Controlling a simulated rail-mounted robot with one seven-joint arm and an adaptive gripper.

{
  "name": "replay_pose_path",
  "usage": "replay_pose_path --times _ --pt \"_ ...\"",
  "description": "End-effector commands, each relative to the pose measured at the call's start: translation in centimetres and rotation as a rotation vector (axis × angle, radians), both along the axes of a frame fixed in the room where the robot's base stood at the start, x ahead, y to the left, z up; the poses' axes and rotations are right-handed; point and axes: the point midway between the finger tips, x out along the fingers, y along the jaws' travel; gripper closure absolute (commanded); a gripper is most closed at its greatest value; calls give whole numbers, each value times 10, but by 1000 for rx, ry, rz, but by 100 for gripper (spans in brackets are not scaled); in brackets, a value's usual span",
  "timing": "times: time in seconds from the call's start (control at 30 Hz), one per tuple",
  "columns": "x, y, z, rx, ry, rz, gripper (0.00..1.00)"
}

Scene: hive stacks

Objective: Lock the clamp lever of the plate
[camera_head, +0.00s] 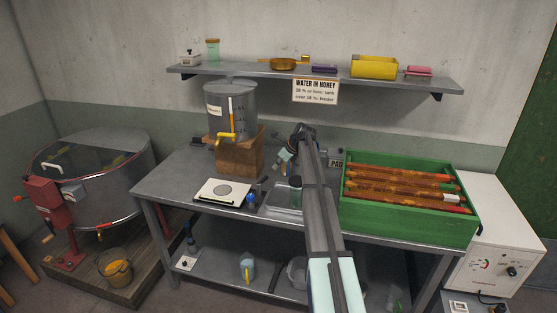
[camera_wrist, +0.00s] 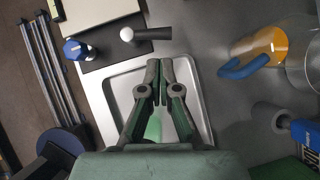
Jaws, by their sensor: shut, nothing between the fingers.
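The cream plate (camera_head: 225,191) with a grey disc lies on a dark base at the left-middle of the workbench. A corner of the plate (camera_wrist: 95,12) shows at the top of the wrist view. Beside it are a blue knob (camera_wrist: 76,49) and a dark lever (camera_wrist: 152,33) with a white ball end. I cannot tell whether the lever is locked. My gripper (camera_wrist: 160,62) is shut and empty. In the wrist view its fingertips appear just below the lever, over the shallow metal tray (camera_wrist: 110,92), with a visible gap. In the head view the arm hides much of this area.
A honey tank (camera_head: 231,108) stands on a wooden block (camera_head: 237,155) behind the plate. A green crate of frames (camera_head: 405,223) fills the right of the bench (camera_head: 165,180). In the wrist view, a blue-handled container (camera_wrist: 245,67) is at the right.

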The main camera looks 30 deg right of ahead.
Motion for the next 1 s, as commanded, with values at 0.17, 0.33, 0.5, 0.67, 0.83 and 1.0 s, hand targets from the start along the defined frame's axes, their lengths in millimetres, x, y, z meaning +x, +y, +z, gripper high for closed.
replay_pose_path --times 0.17,0.33,0.5,0.67,0.83,1.0 --pt "18 12 -27 0 1 1 100" --pt "29 20 -49 0 1 1 100" --pt "37 25 -63 0 0 1 100" --pt "38 27 -69 0 0 1 100" --pt "38 27 -69 0 0 1 100" --pt "41 28 -71 0 0 1 100"
